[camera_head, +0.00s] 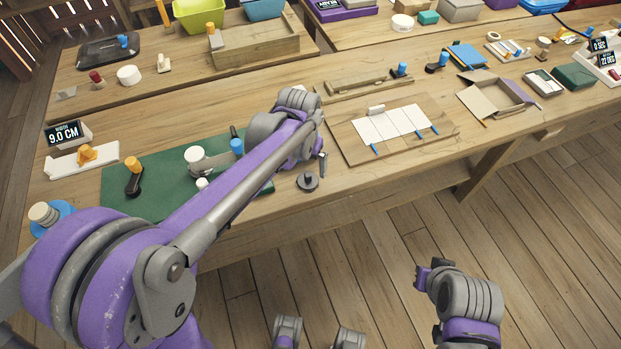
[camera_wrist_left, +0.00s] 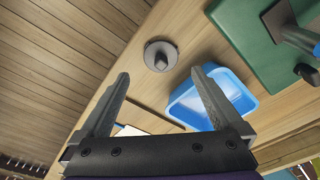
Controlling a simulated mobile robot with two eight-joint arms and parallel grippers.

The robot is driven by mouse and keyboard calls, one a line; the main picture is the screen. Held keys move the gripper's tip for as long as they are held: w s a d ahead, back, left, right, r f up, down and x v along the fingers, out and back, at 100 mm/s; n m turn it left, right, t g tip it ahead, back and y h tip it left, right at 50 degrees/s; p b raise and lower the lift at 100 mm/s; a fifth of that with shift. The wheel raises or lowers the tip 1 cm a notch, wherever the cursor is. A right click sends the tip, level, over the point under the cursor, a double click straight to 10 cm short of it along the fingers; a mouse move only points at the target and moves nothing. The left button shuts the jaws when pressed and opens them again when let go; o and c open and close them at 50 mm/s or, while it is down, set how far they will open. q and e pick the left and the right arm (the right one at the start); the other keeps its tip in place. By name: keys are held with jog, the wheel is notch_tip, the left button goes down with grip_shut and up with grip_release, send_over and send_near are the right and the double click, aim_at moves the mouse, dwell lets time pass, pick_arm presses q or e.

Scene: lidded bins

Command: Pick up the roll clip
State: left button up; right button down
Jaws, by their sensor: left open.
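I cannot tell for certain which thing is the roll clip. A small dark grey round piece with an upright knob (camera_head: 307,181) lies on the near edge of the table; it also shows in the left wrist view (camera_wrist_left: 160,56). My left gripper (camera_wrist_left: 160,73) is open and empty, its fingers pointing toward this piece, which appears just beyond and between the tips. In the head view, a finger of my left gripper (camera_head: 322,166) shows just above the piece; my arm hides the rest. My right gripper (camera_head: 423,278) is off the table's front, its jaws unclear.
A blue tray (camera_wrist_left: 244,98) stands close by one left finger. A green mat (camera_head: 122,200) bears a black lever with an orange knob (camera_head: 133,178). A wooden board with white cards (camera_head: 436,108) lies right of the round piece. Open floor lies in front.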

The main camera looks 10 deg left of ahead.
aim_at(308, 175)
pick_arm(q)
jog(key=f, duration=0.2)
jog(key=w+f, duration=0.1)
jog(key=f, duration=0.4)
jog(key=shift+w+f, duration=0.1)
jog(key=shift+w, duration=0.05)
jog(key=c, duration=1.2)
jog(key=shift+o, duration=0.2)
